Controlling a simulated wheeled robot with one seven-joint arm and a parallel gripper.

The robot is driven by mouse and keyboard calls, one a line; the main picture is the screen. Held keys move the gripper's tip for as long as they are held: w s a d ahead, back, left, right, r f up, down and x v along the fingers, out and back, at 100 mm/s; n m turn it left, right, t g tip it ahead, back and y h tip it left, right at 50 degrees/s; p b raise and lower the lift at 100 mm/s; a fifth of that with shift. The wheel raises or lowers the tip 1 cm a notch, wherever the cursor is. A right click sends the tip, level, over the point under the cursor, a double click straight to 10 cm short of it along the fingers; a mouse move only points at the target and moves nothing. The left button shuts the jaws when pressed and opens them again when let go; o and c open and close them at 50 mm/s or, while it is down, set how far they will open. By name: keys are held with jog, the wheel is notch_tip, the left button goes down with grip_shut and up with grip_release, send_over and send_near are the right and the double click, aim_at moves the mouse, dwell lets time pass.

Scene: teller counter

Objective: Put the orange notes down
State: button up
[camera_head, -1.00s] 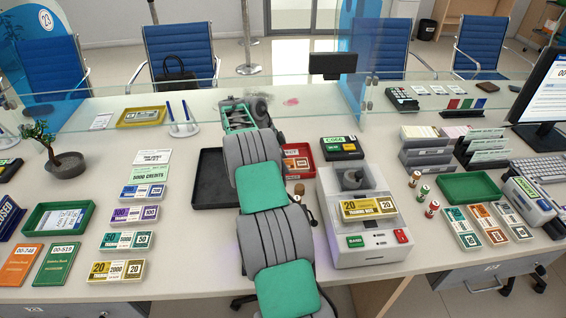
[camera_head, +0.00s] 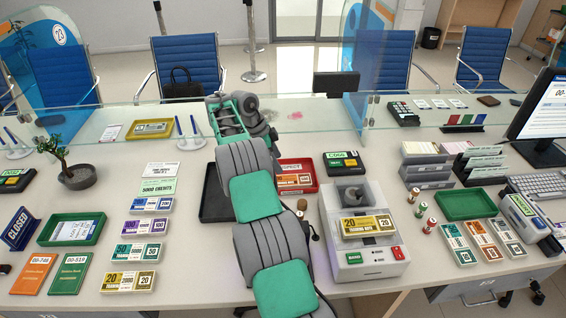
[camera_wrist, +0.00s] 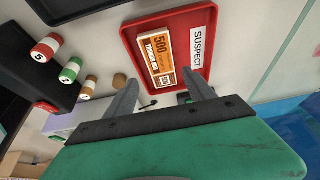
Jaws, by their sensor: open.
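The orange note bundle (camera_wrist: 163,58), marked 500, lies flat in the red tray (camera_wrist: 139,53) beside a white SUSPECT label (camera_wrist: 200,45). The red tray also shows in the head view (camera_head: 312,166), partly hidden behind my arm. My gripper (camera_wrist: 163,92) is open and empty in the wrist view. Its two fingers point toward the tray's near edge, with the bundle beyond them and apart from them. In the head view my gripper is hidden behind my arm links.
A black tray (camera_head: 209,204) lies left of the red tray, partly behind my arm. A counting machine (camera_head: 361,261) with yellow notes stands to the right. A glass screen runs along the counter's far side.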

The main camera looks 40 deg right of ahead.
jog(key=w+a+r+n+t+p, duration=0.1)
jog(key=a+r+n, duration=0.2)
jog(key=r, duration=0.3)
jog(key=w+a+r+n+t, duration=0.1)
jog(key=w+a+r+n, duration=0.1)
jog(key=a+r+n, duration=0.3)
jog(key=s+a+r+n+t, duration=0.2)
jog(key=s+a+r+n, duration=0.2)
jog(key=a+r+n, duration=0.5)
jog(key=s+a+f+n+t+y, duration=0.1)
jog(key=s+a+n, duration=0.3)
jog(key=s+a, duration=0.4)
jog(key=s+a+f+n+t+y, duration=0.2)
jog(key=s+a+n, duration=0.3)
jog(key=a, duration=1)
jog(key=s+f, duration=0.1)
jog(key=s, duration=0.2)
jog(key=shift+s+f+y, duration=0.3)
jog(key=shift+s, duration=0.1)
